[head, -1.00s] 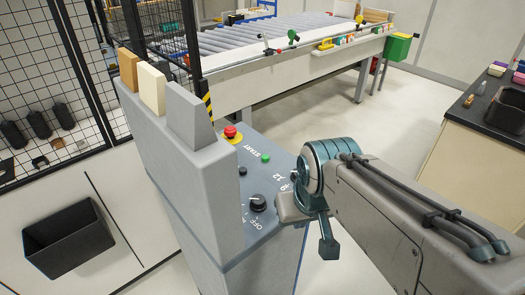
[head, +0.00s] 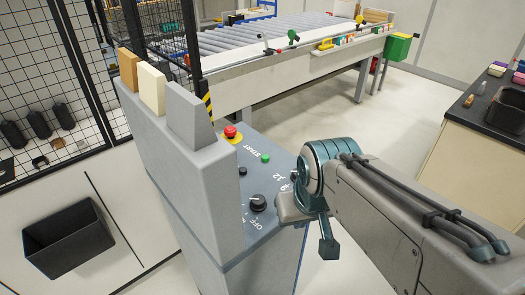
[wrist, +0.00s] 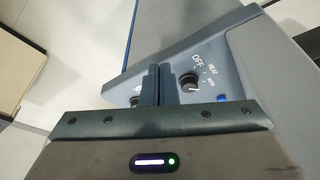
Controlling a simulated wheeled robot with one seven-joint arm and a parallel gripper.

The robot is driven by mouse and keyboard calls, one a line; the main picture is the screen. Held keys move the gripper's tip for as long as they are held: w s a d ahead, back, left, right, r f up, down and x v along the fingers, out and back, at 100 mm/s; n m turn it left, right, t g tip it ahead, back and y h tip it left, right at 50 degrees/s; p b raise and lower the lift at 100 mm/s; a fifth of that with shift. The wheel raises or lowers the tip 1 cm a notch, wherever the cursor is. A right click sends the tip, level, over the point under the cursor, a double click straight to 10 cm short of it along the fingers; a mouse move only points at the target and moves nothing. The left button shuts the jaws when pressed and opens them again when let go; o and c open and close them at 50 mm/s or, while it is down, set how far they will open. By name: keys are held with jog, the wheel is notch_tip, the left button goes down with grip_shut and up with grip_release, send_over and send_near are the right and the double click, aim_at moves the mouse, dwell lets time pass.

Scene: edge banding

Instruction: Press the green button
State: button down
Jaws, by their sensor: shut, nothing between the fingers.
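The green button (head: 265,158) is a small round cap beside the START label on the sloped blue-grey control panel (head: 262,222). It is uncovered in the head view. I cannot make it out in the wrist view. My gripper is at the right edge of the panel in the head view, on the near side of the button and apart from it. The fingertips are hard to see there. In the wrist view my gripper (wrist: 158,70) has its two dark fingers together and empty, pointing over the panel beside a black knob (wrist: 188,82).
A red emergency button (head: 231,132) on a yellow base sits behind the green button. A black knob (head: 257,202) is nearer the front. A grey housing (head: 205,165) rises along the panel's left side. A blue button (wrist: 222,99) shows in the wrist view. A roller conveyor (head: 270,38) stands behind.

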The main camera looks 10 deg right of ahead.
dwell(0.5)
jog(key=w+a+r+m+y+p, duration=0.1)
jog(key=w+a+r+m+y, duration=0.1)
jog(key=w+m, duration=0.6)
jog(key=w+a+r+m+y+p, duration=0.1)
jog(key=w+m+y, duration=0.1)
jog(key=w+m, duration=0.65)
jog(key=w+d+m+t, duration=0.1)
jog(key=w+m+t, duration=0.1)
jog(key=w+m, duration=0.5)
jog(key=w+d+f+m+t+y, duration=0.1)
jog(key=w+d+m, duration=0.1)
jog(key=w+m, duration=0.6)
jog(key=shift+w+d+f+m+t+p, duration=0.2)
jog(key=shift+w+d+m+t+p, duration=0.15)
jog(key=shift+m, duration=2.9)
jog(key=shift+s+a+f, duration=0.1)
jog(key=shift+f, duration=0.05)
